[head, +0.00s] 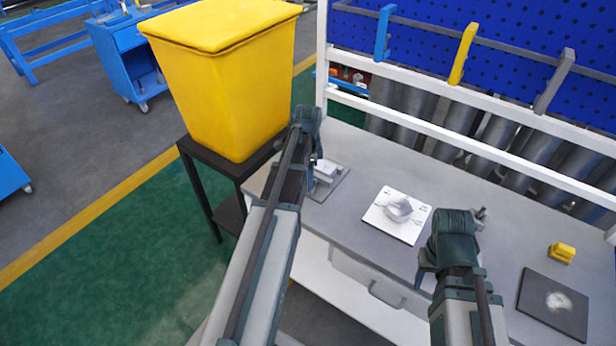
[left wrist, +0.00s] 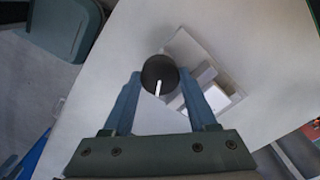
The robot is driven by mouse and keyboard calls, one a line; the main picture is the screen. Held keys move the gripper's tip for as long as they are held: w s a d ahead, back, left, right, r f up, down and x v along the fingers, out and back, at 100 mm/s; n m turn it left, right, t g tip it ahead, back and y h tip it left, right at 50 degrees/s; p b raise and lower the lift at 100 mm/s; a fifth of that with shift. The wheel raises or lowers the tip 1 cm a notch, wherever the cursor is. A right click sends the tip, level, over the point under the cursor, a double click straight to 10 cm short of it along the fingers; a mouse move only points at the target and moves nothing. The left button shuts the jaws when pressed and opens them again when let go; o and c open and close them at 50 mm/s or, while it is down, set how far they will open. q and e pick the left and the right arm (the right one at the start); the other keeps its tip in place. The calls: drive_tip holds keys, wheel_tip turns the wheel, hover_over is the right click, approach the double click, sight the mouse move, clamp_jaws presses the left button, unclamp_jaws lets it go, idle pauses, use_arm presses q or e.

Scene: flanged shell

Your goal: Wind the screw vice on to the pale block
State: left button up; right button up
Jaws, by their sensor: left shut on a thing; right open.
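The screw vice (head: 341,181) stands on the grey bench at the left end, partly hidden by my left arm. Its pale block (head: 325,169) shows beside my gripper, and also in the left wrist view (left wrist: 203,99). The vice's dark round knob (left wrist: 160,72) has a white mark pointing down in the left wrist view. My left gripper (left wrist: 161,77) is shut on the knob, one blue finger on each side. Whether a jaw touches the block cannot be told. My right gripper (head: 426,272) is open over the bench's front edge, partly hidden by its own wrist.
A white board (head: 380,216) with a grey flanged piece (head: 398,208) lies mid-bench. A yellow block (head: 562,252) and dark mat (head: 533,290) are at right. A yellow bin (head: 220,80) stands left.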

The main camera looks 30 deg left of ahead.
use_arm(q)
drive_tip(key=shift+m, duration=1)
drive_tip(key=o, duration=1.4)
drive_tip(key=shift+c, duration=0.2)
drive_tip(key=shift+r, duration=0.1)
wheel_tip(320, 180, up, 14)
drive_tip(key=p, duration=1.3)
drive_tip(key=shift+p, duration=0.4)
drive_tip(key=shift+f, duration=0.2)
